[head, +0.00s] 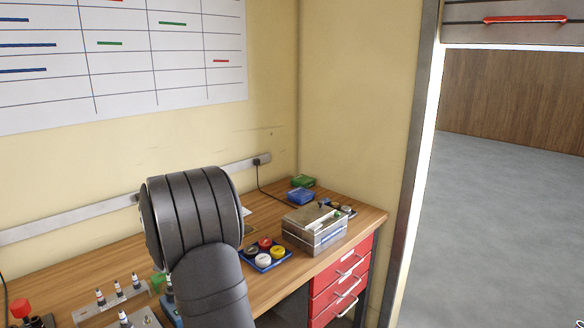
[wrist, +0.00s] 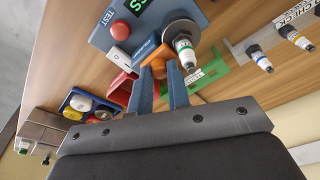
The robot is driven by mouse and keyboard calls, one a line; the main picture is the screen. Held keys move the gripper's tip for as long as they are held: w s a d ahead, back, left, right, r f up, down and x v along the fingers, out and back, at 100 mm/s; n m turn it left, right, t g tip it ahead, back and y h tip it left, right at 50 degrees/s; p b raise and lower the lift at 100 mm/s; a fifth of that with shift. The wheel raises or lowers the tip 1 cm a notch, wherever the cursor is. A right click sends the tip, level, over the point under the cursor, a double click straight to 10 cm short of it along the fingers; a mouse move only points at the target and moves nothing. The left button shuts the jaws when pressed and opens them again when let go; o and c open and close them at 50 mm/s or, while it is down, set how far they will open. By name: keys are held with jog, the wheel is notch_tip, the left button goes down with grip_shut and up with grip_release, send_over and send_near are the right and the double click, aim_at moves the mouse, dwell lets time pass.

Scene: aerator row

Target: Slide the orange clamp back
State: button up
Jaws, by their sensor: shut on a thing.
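The orange clamp (wrist: 158,59) sits on the blue test box (wrist: 108,38), beside a metal collar holding an upright white aerator (wrist: 184,47) with coloured bands. My gripper (wrist: 160,70) has its two blue-grey fingers at the clamp, one on each side, shut on it. The box also carries a red button, a white rocker switch and a green display. In the head view my arm hides the gripper and the clamp; only a bit of the blue box (head: 171,308) shows.
A grey rack of several aerators (head: 119,296) stands at the left on the wooden bench. A blue tray of coloured round caps (head: 265,256) and a metal box (head: 314,230) stand to the right. In the wrist view a red bin (wrist: 119,92) lies close beside my fingers.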

jog(key=shift+w+d, duration=0.6)
jog(key=o, duration=0.6)
jog(key=shift+o, duration=0.2)
notch_tip(320, 180, up, 8)
dwell(0.4)
